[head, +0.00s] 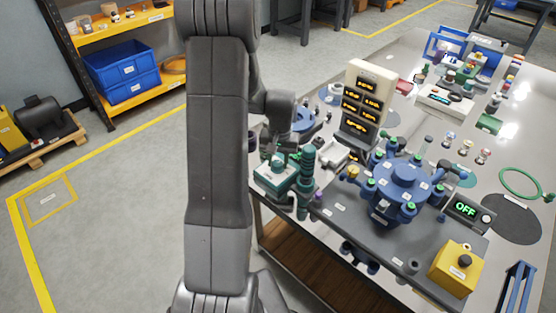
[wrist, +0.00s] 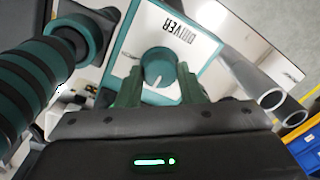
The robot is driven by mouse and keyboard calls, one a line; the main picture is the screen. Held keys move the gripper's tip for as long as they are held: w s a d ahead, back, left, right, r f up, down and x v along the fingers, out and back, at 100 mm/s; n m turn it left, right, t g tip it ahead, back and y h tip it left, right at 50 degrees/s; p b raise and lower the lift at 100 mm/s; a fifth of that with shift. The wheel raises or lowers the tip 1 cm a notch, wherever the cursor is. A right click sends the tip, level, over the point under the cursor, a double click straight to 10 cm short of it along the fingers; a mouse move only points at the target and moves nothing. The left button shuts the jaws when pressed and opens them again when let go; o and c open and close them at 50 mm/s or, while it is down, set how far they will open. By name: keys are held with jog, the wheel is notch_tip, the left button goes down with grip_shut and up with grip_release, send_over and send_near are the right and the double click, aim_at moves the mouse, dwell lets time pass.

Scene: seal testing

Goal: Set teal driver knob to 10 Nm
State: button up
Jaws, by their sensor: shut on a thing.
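The driver box (wrist: 125,50) has a white face marked DRIVER and teal edges; it also shows in the head view (head: 272,182). Its round teal knob (wrist: 158,66) sits on that face, with a white pointer line towards the bottom of the wrist view. My gripper (wrist: 158,82) has one green finger on each side of the knob and is shut on it. Small print left of the knob is partly covered, and I cannot read a torque value. In the head view my arm hides part of the gripper.
A ribbed teal handle (wrist: 30,85) stands close to my gripper on the left. Grey tubes (wrist: 255,85) are on the right. In the head view a blue valve assembly (head: 403,180), a panel of lit displays (head: 365,100) and a yellow button box (head: 458,268) crowd the table.

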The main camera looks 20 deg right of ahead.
aim_at(280, 163)
jog(key=o, duration=1)
jog(key=shift+c, duration=0.2)
notch_tip(280, 163, up, 14)
jog(key=shift+s+d, duration=0.15)
jog(key=shift+d, duration=0.1)
